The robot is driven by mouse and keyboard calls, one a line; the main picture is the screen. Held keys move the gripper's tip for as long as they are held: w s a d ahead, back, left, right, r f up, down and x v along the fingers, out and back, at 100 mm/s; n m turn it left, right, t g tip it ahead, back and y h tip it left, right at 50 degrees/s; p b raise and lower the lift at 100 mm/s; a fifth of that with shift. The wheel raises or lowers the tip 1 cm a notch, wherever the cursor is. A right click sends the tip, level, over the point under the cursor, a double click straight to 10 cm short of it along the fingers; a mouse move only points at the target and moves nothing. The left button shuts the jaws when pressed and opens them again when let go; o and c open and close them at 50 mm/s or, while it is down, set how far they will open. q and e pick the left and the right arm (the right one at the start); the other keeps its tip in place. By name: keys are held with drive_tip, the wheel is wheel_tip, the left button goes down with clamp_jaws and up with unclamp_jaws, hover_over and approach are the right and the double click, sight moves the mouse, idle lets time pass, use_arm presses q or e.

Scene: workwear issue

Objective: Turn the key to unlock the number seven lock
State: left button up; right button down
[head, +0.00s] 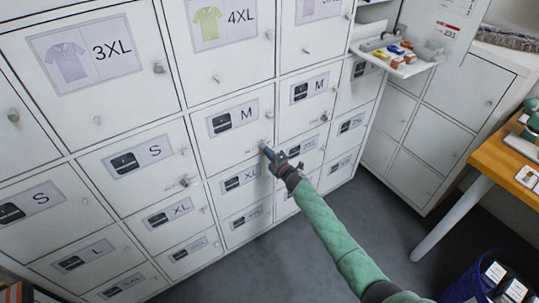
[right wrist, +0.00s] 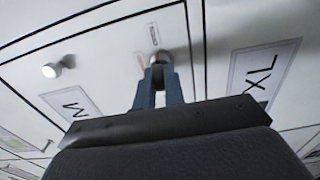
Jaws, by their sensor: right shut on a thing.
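My right gripper (head: 267,152) is at the lower right corner of a white locker door with an M label (head: 232,118). In the right wrist view its fingers (right wrist: 158,80) are closed together at a small round metal lock (right wrist: 155,59) on the door. The key between the fingers is almost wholly hidden, so its turn angle cannot be told. A bit of red shows beside the lock. A small tag (right wrist: 153,33) sits by the lock; its number is too small to read. My left gripper is not in view.
Other locker doors with size labels, such as S (head: 140,156) and 3XL (head: 85,52), have small protruding knobs or locks. A white shelf tray (head: 400,68) with small coloured items juts out at the upper right. An orange table (head: 500,165) stands at right.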

drive_tip(key=shift+w+a+r, duration=0.1)
drive_tip(key=shift+a+r, duration=0.2)
drive_tip(key=shift+r, duration=0.15)
drive_tip(key=c, duration=1.5)
unclamp_jaws()
drive_tip(key=shift+c, duration=0.2)
drive_tip(key=shift+o, duration=0.7)
drive_tip(key=shift+f, duration=0.2)
drive_tip(key=shift+s+f, duration=0.15)
drive_tip(key=shift+s, duration=0.05)
drive_tip(key=shift+w+a+f, duration=0.25)
drive_tip(key=shift+f, duration=0.05)
drive_tip(key=o, duration=0.3)
drive_tip(key=shift+d, duration=0.15)
drive_tip(key=shift+s+d+r, duration=0.15)
drive_tip(key=shift+d+r, duration=0.05)
